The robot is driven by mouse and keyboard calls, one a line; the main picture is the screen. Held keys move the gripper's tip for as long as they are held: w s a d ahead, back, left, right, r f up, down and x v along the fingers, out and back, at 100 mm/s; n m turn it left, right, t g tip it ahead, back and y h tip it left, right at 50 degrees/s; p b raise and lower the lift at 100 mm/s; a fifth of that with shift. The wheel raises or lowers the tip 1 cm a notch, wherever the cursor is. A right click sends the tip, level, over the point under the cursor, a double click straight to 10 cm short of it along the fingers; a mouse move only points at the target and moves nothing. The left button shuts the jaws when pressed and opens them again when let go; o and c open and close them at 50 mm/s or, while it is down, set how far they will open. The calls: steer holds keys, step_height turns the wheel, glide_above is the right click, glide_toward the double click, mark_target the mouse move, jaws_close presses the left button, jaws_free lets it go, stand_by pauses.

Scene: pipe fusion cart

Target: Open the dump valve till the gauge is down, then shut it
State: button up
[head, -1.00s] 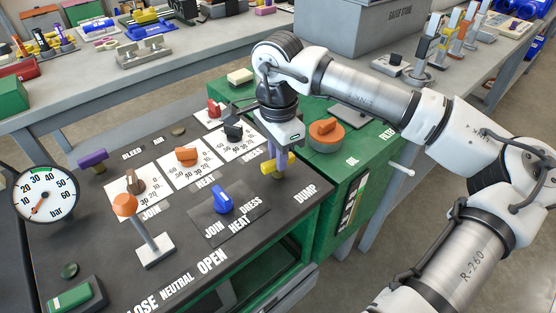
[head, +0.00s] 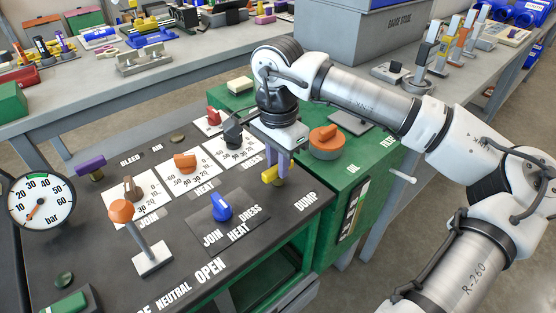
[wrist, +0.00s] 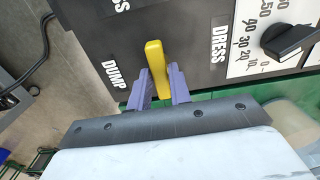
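The dump valve's yellow handle (head: 269,175) is at the right of the panel by the DUMP label, and shows in the wrist view (wrist: 153,66). My gripper (head: 281,172), with purple fingers, is at this handle. In the wrist view my gripper (wrist: 160,80) has its fingers apart on either side of the handle's near end, with a narrow gap visible on the right; contact on the left is unclear. The gauge (head: 40,201) stands at the left, its needle pointing to the lower left, near the low end of the scale. The valve body is hidden.
An orange-knobbed lever (head: 122,211), a blue knob (head: 221,206) and a purple handle (head: 90,166) stand on the panel. An orange knob (head: 325,137) sits on the green box (head: 345,180) to the right. A bench (head: 120,103) runs behind.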

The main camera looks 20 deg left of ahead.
steer(key=o, duration=0.3)
steer(key=shift+o, duration=0.2)
step_height(320, 180, up, 14)
stand_by(0.3)
steer(key=shift+f, duration=0.1)
